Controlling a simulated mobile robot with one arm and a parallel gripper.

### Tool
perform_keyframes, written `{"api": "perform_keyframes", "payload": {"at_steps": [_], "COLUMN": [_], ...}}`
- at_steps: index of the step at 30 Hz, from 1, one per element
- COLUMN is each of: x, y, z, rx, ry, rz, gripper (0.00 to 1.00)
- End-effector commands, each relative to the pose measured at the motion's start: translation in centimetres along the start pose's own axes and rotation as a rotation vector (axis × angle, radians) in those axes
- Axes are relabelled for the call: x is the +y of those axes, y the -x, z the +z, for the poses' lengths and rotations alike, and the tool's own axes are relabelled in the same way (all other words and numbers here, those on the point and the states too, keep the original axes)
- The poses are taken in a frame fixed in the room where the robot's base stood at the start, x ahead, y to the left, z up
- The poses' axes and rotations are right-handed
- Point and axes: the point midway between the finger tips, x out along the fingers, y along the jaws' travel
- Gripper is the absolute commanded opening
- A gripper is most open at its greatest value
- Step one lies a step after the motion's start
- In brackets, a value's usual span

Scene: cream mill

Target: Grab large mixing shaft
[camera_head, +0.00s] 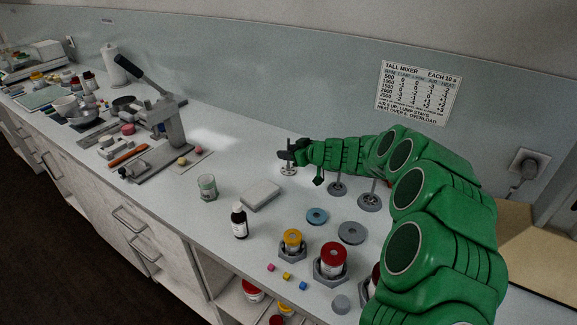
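Several upright metal mixing shafts with disc-like feet stand in a row on the counter. The left shaft (289,169) has the smallest-looking foot. The middle shaft (337,187) and right shaft (370,200) have wider, darker feet, the right one looking widest; my green arm hides their tops. My gripper (285,156) is at the upper part of the left shaft, with its dark fingers beside or around it. I cannot tell whether they touch it or are closed on it.
A lever press (172,128) stands left. Counter between press and shafts is mostly clear.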

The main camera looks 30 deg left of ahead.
Motion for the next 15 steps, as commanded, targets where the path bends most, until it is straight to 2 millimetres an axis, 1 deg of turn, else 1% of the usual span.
{"api": "perform_keyframes", "payload": {"at_steps": [8,9,14,15], "x": [-0.03,-0.03,-0.04,-0.04], "y": [-0.21,-0.21,-0.21,-0.21], "z": [0.03,0.04,0.05,0.06], "rx": [0.0,0.0,0.0,0.0], "ry": [-0.001,-0.001,-0.001,-0.001], "rz": [-0.001,-0.001,-0.001,-0.001], "gripper": [0.4,0.38,0.14,0.07]}}
